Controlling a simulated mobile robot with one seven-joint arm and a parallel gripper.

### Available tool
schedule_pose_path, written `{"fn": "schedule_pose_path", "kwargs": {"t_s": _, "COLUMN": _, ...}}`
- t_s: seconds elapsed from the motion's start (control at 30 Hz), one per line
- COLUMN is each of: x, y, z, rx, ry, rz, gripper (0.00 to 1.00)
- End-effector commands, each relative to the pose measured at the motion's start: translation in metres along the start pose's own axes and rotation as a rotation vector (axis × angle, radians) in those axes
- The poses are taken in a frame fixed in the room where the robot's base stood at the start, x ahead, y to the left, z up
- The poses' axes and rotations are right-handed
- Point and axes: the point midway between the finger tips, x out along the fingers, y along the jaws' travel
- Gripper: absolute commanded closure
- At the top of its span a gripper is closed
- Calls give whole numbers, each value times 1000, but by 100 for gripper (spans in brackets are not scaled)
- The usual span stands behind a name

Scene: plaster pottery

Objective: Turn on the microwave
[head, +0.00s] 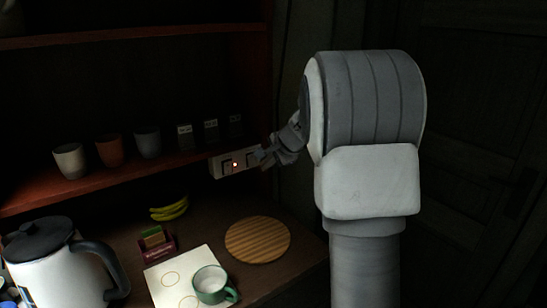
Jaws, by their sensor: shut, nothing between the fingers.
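I see no microwave in the head view. A pale panel (217,168) with dark square parts and a small lit red light sits at the shelf edge, near the middle. It looks like a socket or switch strip. My gripper (263,159) is shut and empty at the right end of this panel. I cannot tell whether the fingertips touch it. My arm fills the right of the view and hides what is behind it.
Cups (70,161) and small boxes (211,131) stand on the shelf. Below are a kettle (45,265), bananas (170,209), a small red holder (157,241), a green mug (211,284) on a white board (165,271), and a round wooden board (257,240).

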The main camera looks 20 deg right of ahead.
Motion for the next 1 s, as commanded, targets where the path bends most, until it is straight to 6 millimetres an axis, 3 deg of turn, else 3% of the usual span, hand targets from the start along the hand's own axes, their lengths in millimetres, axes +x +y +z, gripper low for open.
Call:
{"fn": "schedule_pose_path", "kwargs": {"t_s": 0.07, "x": 17, "y": 1, "z": 0, "rx": 1, "ry": -1, "rz": 3, "gripper": 100}}
{"fn": "schedule_pose_path", "kwargs": {"t_s": 0.33, "x": 40, "y": -21, "z": 0, "rx": -1, "ry": -1, "rz": 1, "gripper": 100}}
{"fn": "schedule_pose_path", "kwargs": {"t_s": 1.0, "x": 50, "y": -23, "z": 0, "rx": 0, "ry": 1, "rz": -17, "gripper": 100}}
